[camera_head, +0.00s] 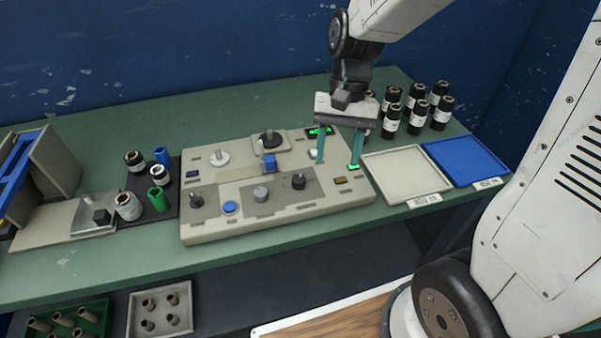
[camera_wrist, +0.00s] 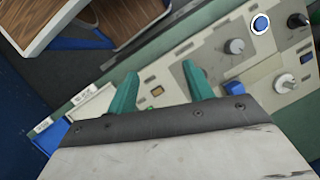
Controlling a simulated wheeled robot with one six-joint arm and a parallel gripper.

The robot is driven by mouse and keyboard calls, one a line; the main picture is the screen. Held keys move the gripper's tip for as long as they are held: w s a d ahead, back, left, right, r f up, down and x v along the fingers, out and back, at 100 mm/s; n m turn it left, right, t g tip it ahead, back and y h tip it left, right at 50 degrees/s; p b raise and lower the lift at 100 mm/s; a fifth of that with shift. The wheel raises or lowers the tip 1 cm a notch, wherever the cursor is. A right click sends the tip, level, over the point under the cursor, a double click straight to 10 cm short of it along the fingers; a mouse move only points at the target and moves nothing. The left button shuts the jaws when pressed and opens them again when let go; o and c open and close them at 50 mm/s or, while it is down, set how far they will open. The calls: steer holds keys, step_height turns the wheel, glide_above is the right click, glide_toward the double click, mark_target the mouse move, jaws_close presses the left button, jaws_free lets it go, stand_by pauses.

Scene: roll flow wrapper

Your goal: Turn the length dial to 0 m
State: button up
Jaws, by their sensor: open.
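The beige control panel (camera_head: 320,204) lies on the green table and carries several dials. A black knob (camera_head: 299,181), a grey knob (camera_head: 261,193) and another black knob (camera_head: 196,202) are along its front. A pale dial (camera_head: 219,158) and a large black dial (camera_head: 270,139) are further back. Labels are too small to read, so I cannot tell which is the length dial. My gripper (camera_head: 338,158) is open and empty, pointing down over the panel's right end. In the wrist view, its teal fingers (camera_wrist: 160,76) spread over the panel, with the grey knob (camera_wrist: 234,46) beyond them.
A blue button (camera_head: 230,207), a blue block (camera_head: 269,162) and green-lit displays (camera_head: 320,131) are on the panel. A dark mat (camera_head: 170,207) with rolls lies left.

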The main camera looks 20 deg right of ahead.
mark_target(299, 178)
steer(key=w+a+f+m+y, duration=0.25)
steer(key=w+f+m, duration=0.3)
steer(key=w, duration=0.35)
steer(key=shift+m+t+h, duration=0.4)
steer(key=shift+m+h, duration=0.05)
steer(key=x, duration=0.7)
steer(key=shift+s+a+f, duration=0.15)
steer(key=shift+s+a, duration=0.05)
steer(key=shift+a, duration=0.2)
steer(key=c, duration=1)
